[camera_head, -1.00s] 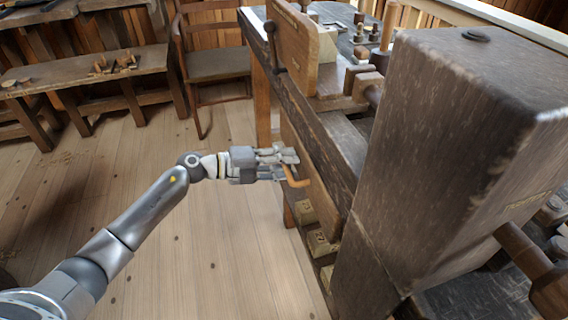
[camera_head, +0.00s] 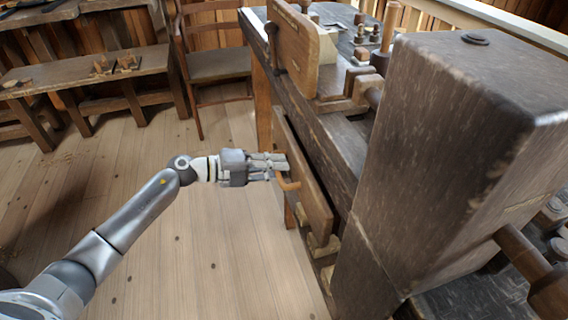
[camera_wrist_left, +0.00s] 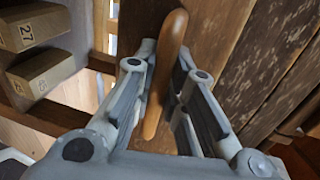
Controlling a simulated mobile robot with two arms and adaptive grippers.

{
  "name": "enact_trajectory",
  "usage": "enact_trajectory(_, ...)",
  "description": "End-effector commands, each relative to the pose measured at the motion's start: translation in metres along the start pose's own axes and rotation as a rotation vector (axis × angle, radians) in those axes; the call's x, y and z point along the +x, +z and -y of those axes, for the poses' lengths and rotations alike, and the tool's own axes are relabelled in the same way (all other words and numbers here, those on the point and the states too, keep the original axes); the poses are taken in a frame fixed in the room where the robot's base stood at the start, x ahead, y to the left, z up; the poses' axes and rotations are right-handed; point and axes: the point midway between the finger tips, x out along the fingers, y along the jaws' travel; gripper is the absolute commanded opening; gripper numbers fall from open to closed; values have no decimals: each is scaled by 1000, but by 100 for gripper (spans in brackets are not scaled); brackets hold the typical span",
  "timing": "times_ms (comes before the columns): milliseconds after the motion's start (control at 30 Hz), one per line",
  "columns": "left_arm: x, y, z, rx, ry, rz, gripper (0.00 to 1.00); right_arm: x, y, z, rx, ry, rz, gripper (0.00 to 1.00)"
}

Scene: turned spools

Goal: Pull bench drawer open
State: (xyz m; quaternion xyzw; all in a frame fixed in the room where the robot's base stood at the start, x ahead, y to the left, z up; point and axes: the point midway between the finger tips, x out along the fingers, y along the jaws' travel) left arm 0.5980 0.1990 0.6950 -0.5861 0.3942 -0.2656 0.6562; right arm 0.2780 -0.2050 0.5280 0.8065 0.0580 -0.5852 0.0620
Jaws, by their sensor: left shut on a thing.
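The bench drawer (camera_head: 304,190) is a long wooden front under the workbench top, standing out from the bench side. Its curved orange-brown handle (camera_head: 290,185) sticks out toward my left gripper (camera_head: 278,167). My left gripper is shut on the handle. In the left wrist view the handle (camera_wrist_left: 172,38) runs upright between the two fingers of the left gripper (camera_wrist_left: 170,88), with the drawer front behind it. My right gripper is in neither view.
The dark workbench (camera_head: 345,150) carries a large dark wooden block (camera_head: 450,150) at the right. Small numbered wooden blocks (camera_wrist_left: 42,75) show beside the drawer. A chair (camera_head: 218,66) and a low bench (camera_head: 85,72) stand behind.

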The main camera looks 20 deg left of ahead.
Motion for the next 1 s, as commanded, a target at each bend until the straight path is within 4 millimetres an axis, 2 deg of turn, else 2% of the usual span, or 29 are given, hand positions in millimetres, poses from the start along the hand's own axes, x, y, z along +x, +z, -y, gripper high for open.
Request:
enact_trajectory(100, -30, 0, -8, -3, 9, 2, 0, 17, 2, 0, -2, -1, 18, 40)
enact_trajectory(400, -111, 0, -26, -3, 9, 0, 0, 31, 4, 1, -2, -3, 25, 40)
enact_trajectory(600, -151, 0, -33, -2, 6, 1, 0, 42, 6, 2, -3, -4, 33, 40)
enact_trajectory(800, -172, 0, -37, -1, 4, -1, 0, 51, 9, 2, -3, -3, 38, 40)
enact_trajectory(1000, -177, 0, -38, 0, 1, 0, 0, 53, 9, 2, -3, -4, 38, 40)
